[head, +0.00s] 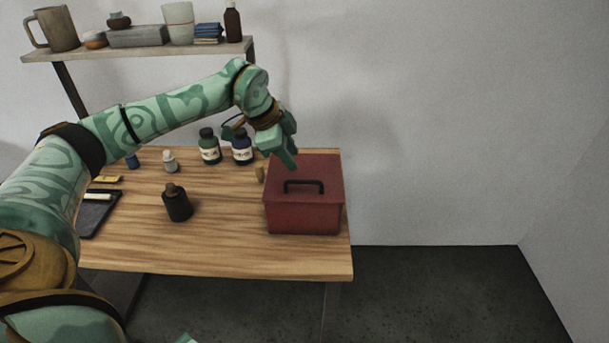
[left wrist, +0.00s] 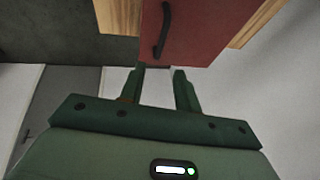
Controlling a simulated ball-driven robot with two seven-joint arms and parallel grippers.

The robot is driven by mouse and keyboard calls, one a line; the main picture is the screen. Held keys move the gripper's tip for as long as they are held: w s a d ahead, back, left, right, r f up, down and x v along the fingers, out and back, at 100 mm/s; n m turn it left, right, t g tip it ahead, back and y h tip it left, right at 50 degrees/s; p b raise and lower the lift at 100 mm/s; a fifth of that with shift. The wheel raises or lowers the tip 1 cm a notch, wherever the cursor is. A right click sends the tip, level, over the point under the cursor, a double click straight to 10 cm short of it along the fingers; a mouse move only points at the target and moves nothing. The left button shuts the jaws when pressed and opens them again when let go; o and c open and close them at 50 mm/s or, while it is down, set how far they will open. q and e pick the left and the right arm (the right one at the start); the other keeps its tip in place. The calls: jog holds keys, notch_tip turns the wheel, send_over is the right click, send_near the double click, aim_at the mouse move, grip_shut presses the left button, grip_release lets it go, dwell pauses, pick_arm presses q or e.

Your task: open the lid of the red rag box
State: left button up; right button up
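The red rag box (head: 304,218) stands at the right end of the wooden table. Its lid (head: 320,168) is shut, with a black handle (head: 303,182) on top. My left gripper (head: 290,163) is above the back left part of the lid, pointing down. In the left wrist view its two fingers (left wrist: 158,80) are apart with nothing between them. The lid (left wrist: 190,30) and its handle (left wrist: 161,32) show beyond the fingertips there. Whether a fingertip touches the lid is unclear. My right gripper is not in view.
A dark bottle (head: 177,205) stands mid-table, left of the box. Two labelled jars, green (head: 209,150) and blue (head: 242,149), stand behind, near the left wrist. A dark tray (head: 97,210) lies at the left. A shelf (head: 140,50) with several items is above. The table front is clear.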

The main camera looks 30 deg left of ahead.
aim_at(304, 182)
pick_arm(q)
jog(key=x, duration=0.8)
jog(key=shift+w+f, duration=0.1)
jog(key=shift+f, duration=0.15)
grip_shut()
